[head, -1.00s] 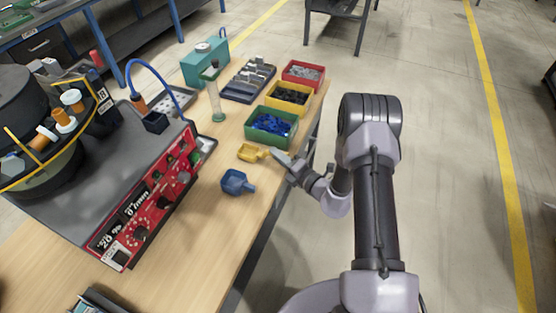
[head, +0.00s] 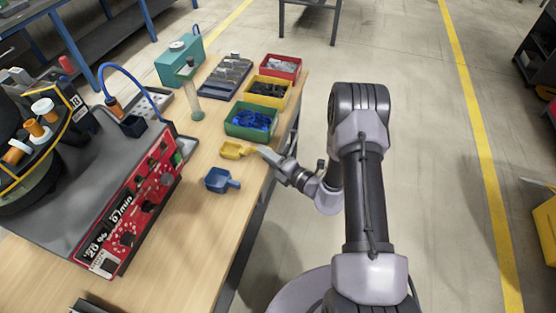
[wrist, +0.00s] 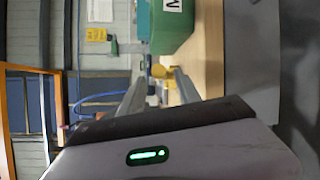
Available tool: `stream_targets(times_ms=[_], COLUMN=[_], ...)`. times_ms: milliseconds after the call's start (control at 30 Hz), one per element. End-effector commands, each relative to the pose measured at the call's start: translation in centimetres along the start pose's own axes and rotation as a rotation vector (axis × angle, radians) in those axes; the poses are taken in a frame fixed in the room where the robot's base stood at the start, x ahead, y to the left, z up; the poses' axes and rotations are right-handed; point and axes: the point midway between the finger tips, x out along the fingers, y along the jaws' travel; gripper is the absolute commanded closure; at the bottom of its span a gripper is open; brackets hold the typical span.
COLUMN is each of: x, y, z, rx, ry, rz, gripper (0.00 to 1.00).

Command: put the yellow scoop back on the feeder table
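The yellow scoop (head: 234,150) lies on the feeder table (head: 190,225), in front of the green bin and near the table's right edge. Its handle points right, toward my gripper (head: 264,152). My gripper is low at the table edge, just right of the handle. In the wrist view my gripper (wrist: 160,76) shows two fingers spread apart, with yellow of the scoop (wrist: 159,71) visible between and beyond the tips. I see no finger closed on it. Any contact with the handle is too small to tell.
A blue scoop (head: 219,180) lies nearer on the table. The green bin (head: 250,134), yellow bin (head: 268,101) and red bin (head: 287,76) line the right edge. The red-fronted feeder unit (head: 133,205) stands left. Floor to the right is open.

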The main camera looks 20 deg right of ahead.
Motion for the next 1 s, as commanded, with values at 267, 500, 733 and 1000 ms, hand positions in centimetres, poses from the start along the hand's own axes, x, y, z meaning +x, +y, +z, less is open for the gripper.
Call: stream_targets(times_ms=[267,500,733,1000], x=[-6.6,-8.0,-9.0,-22.5], y=[0.2,2.6,21.5,29.6], z=[0.2,-0.2,-9.1,-15.5], rx=[0.002,-0.072,-0.849,-2.271], ry=[-0.003,0.061,0.644,1.293], rz=[-0.002,0.035,0.349,0.705], gripper=[0.60,0.60,0.60,0.60])
